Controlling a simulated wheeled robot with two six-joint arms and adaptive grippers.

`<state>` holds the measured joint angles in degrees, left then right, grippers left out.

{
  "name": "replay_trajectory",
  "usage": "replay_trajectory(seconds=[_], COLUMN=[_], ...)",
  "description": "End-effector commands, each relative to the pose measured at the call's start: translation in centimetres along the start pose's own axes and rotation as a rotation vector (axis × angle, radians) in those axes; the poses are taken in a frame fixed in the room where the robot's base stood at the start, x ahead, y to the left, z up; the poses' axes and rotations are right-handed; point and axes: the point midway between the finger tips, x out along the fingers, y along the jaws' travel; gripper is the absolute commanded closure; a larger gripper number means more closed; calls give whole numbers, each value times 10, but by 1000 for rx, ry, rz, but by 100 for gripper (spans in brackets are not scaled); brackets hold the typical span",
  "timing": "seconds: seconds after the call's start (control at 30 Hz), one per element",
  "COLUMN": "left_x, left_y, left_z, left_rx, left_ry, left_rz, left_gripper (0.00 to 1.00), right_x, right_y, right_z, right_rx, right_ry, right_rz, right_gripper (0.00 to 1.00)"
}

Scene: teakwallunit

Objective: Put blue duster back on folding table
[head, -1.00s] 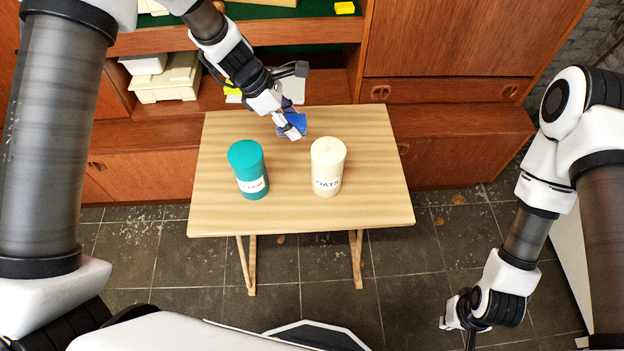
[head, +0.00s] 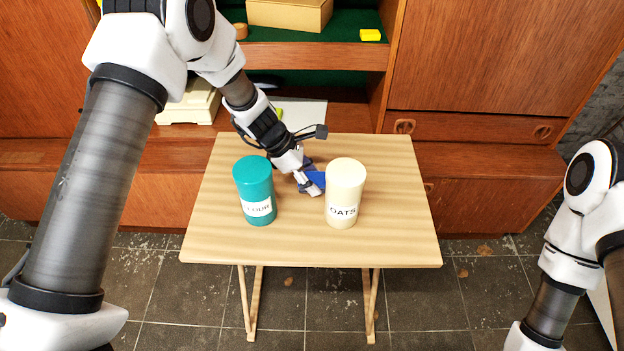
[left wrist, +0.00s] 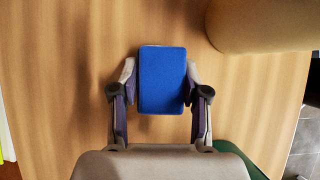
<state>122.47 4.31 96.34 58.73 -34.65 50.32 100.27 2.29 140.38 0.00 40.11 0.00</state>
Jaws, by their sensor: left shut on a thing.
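The blue duster (head: 316,178) is held in my left gripper (head: 309,188), over the folding table (head: 400,230). In the left wrist view the duster (left wrist: 162,80) sits between the two fingers of the left gripper (left wrist: 160,88), with the wooden tabletop behind it. Whether the duster touches the tabletop I cannot tell. In the head view the duster is between two canisters and partly hidden by the gripper and the cream canister. My right arm hangs at the right edge of the head view, its gripper out of the picture.
A teal canister (head: 254,190) stands left of the duster, and a cream canister (head: 345,193) labelled OATS stands close on its right. The table's right side and front strip are clear. The wooden wall unit (head: 480,135) stands behind the table.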

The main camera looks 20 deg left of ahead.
Motion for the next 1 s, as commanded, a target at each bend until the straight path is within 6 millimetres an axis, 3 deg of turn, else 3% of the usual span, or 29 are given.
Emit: replay_trajectory(seconds=[0.5,0.53,0.6,1.0], left_x=[10,9,9,9], left_y=[0,0,-1,-1], left_z=[-6,-6,-6,-6], left_rx=[0,0,-1,0], left_ry=[2,2,3,3], left_rz=[-1,-1,-2,-2], left_gripper=[100,48,29,29], right_x=[7,6,6,6], right_y=[0,0,0,0], right_z=[0,0,0,0], right_rx=[0,0,0,0], right_ry=[0,0,0,0], right_rz=[0,0,0,0], right_gripper=[100,100,100,100])
